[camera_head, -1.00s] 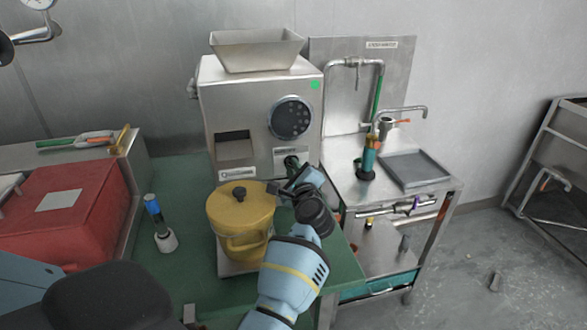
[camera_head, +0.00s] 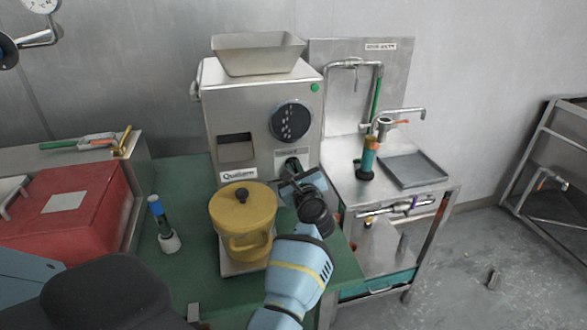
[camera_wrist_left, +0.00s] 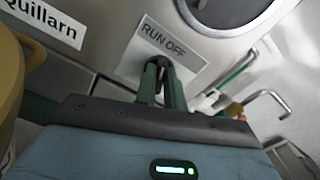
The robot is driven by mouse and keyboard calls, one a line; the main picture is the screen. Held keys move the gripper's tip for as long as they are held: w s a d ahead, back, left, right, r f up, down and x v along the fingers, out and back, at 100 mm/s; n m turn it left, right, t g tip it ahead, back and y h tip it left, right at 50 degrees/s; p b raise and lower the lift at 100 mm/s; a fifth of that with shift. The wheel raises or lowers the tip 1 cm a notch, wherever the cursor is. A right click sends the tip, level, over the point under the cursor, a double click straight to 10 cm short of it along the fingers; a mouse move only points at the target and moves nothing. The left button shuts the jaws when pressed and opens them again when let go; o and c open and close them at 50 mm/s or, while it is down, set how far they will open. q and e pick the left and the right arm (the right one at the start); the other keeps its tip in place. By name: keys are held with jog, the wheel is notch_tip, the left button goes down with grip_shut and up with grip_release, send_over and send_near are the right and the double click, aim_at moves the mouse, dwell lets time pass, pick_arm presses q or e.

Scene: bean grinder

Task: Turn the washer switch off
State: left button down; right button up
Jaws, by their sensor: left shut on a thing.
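My left gripper (camera_head: 294,172) reaches this switch from below right in the head view. Its two fingers (camera_wrist_left: 162,88) are shut on the switch, which they partly hide. The switch's exact setting cannot be told. My right gripper is not in view.
A yellow lidded pot (camera_head: 242,212) stands close left of my left arm. A bottle-like brush (camera_head: 165,222) and a red box (camera_head: 65,205) are farther left. A steel sink unit (camera_head: 412,170) with taps stands right. Open floor lies at the lower right.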

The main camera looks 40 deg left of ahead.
pick_arm(q)
jog(key=shift+r+m+p, duration=0.15)
jog(key=shift+m+p, duration=0.15)
jog(key=shift+m, duration=1.6)
jog(key=shift+w, duration=0.1)
jog(key=shift+m, duration=0.3)
jog(key=c, duration=1.5)
grip_release()
jog(key=shift+d+f, duration=0.2)
